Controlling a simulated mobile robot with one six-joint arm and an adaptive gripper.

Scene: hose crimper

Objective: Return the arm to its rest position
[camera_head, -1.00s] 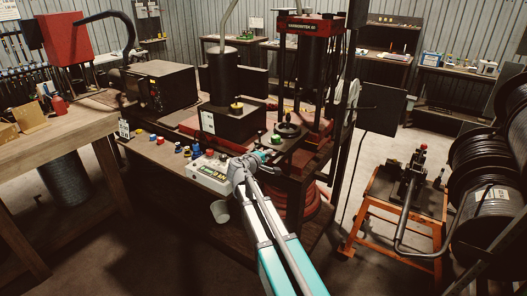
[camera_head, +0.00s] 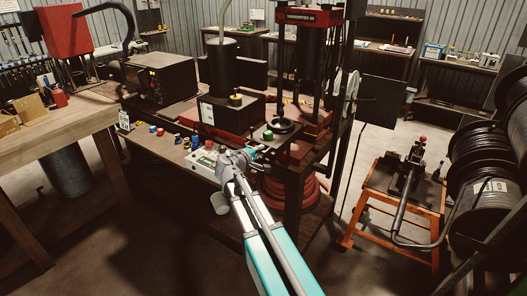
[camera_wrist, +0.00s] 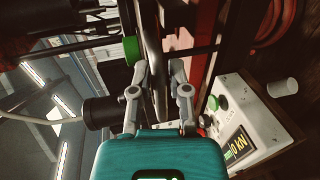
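My arm reaches up from the bottom of the head view, with its teal and grey links in front of the press bench. My gripper (camera_wrist: 158,72) shows in the wrist view with its two grey fingers apart. A dark disc-like part (camera_wrist: 151,45) shows edge-on beyond and between the fingers; I see no clear contact with it. In the head view the wrist hides most of the gripper. A white control box (camera_head: 203,163) stands right by the wrist; its display reads 0 kN in the wrist view.
Small coloured parts lie on the bench. An orange stand (camera_head: 375,236) is at right; floor between is clear.

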